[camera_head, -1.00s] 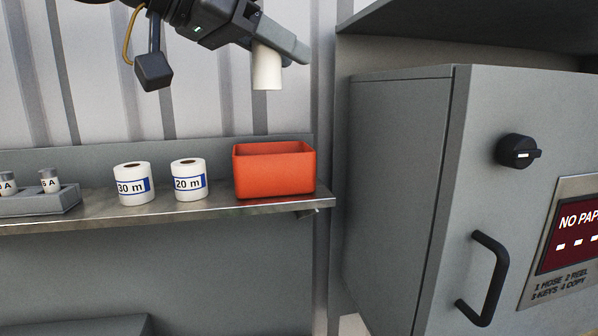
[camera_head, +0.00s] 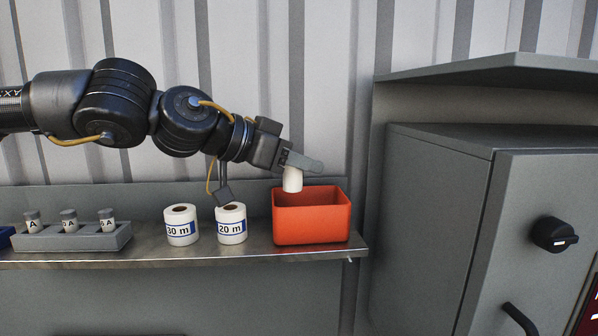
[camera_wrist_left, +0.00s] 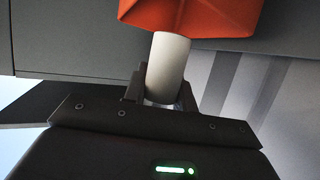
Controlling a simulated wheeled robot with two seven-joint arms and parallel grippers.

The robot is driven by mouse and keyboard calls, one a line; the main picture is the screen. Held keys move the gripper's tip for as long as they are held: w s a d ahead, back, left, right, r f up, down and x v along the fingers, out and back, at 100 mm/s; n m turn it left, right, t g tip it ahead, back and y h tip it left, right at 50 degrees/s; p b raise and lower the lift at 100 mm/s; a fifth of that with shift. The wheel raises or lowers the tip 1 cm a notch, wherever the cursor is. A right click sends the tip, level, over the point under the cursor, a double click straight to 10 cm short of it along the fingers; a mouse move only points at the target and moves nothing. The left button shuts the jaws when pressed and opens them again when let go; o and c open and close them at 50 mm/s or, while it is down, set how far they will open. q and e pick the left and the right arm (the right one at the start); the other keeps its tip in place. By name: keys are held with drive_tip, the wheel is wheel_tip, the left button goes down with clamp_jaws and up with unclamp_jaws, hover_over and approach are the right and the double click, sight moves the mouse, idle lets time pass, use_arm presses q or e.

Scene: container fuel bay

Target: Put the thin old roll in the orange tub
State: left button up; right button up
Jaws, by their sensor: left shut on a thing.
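The thin white roll (camera_head: 292,180) is held in my left gripper (camera_head: 300,163), which is shut on it. The roll hangs upright at the orange tub (camera_head: 312,227), over its back left part, with its lower end close to rim height. I cannot tell whether the end is inside the rim. The left wrist view shows the roll (camera_wrist_left: 168,66) between the fingers (camera_wrist_left: 160,88) with the orange tub (camera_wrist_left: 200,14) beyond its end. The tub stands at the right end of the shelf; its inside floor is hidden. My right gripper is not in view.
Two thicker rolls, marked 30 m (camera_head: 181,227) and 20 m (camera_head: 231,226), stand left of the tub on the metal shelf (camera_head: 200,256). A grey holder (camera_head: 75,239) with several small cylinders is further left. A grey cabinet (camera_head: 440,210) stands to the right.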

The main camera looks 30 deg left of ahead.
sight(300, 187)
use_arm(q)
drive_tip(key=f, duration=0.1)
drive_tip(key=f+p, duration=0.1)
drive_tip(key=w+f, duration=0.1)
drive_tip(key=shift+a+f, duration=0.4)
drive_tip(key=shift+w+a+f, duration=0.1)
drive_tip(key=shift+f, duration=0.45)
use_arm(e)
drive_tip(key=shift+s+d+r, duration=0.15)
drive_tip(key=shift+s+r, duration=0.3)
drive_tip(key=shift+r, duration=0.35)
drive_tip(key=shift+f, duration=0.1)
